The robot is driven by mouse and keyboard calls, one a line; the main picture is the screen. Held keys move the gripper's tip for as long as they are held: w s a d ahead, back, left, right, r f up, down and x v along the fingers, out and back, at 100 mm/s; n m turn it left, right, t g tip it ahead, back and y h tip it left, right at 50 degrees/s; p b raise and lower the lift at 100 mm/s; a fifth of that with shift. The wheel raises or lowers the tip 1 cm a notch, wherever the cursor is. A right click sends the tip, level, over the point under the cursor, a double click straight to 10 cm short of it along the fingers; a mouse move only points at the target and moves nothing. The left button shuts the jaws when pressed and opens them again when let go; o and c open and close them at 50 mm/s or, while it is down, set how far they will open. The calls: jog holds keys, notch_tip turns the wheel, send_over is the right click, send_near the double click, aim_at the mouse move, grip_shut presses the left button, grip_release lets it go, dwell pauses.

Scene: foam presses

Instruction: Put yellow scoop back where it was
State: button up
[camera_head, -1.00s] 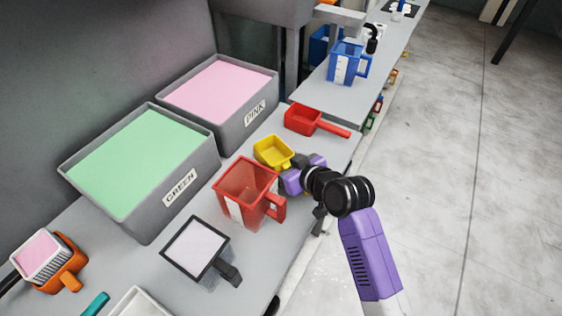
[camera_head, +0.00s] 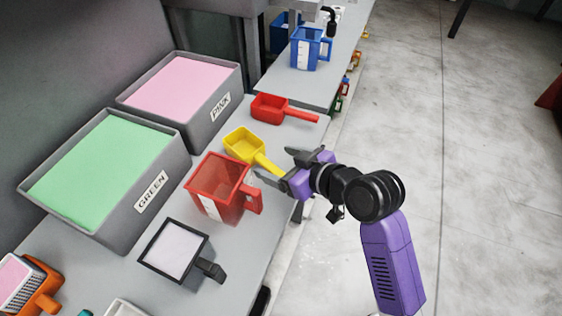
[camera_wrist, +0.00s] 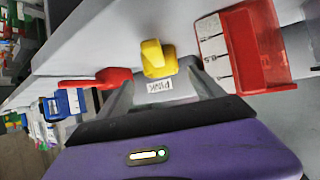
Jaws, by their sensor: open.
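The yellow scoop (camera_head: 246,146) lies on the grey bench between the red scoop and the red pitcher, its handle pointing to the front edge. My gripper (camera_head: 276,165) is open and empty, its fingers just off the end of the yellow handle and apart from it. In the wrist view the yellow scoop (camera_wrist: 156,58) is ahead of my gripper (camera_wrist: 165,88), roughly between the fingertips and clear of them.
The red pitcher (camera_head: 222,186) stands close beside my gripper. The red scoop (camera_head: 272,108) lies farther back. GREEN bin (camera_head: 150,195) and PINK bin (camera_head: 219,107) stand behind. A black-framed tray (camera_head: 177,251) lies nearer. The floor at right is free.

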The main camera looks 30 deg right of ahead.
jog(key=shift+s+d+r, duration=0.1)
jog(key=shift+s+r, duration=0.05)
jog(key=shift+s, duration=0.15)
jog(key=s+f, duration=0.1)
jog(key=s, duration=0.1)
jog(key=s+f+m+h, duration=0.1)
jog(key=s+f, duration=0.1)
jog(key=s+a+f+m, duration=0.1)
jog(key=s, duration=0.1)
jog(key=shift+s+f+t, duration=0.25)
jog(key=shift+s+t, duration=0.05)
jog(key=shift+s, duration=0.05)
jog(key=s+r+t+h, duration=0.1)
jog(key=s+r, duration=0.1)
jog(key=s, duration=1)
jog(key=s+a+r+t+h, duration=0.1)
jog(key=s+r, duration=0.2)
jog(key=s, duration=0.9)
jog(key=shift+s+r+m, duration=0.35)
jog(key=shift+s+m, duration=0.05)
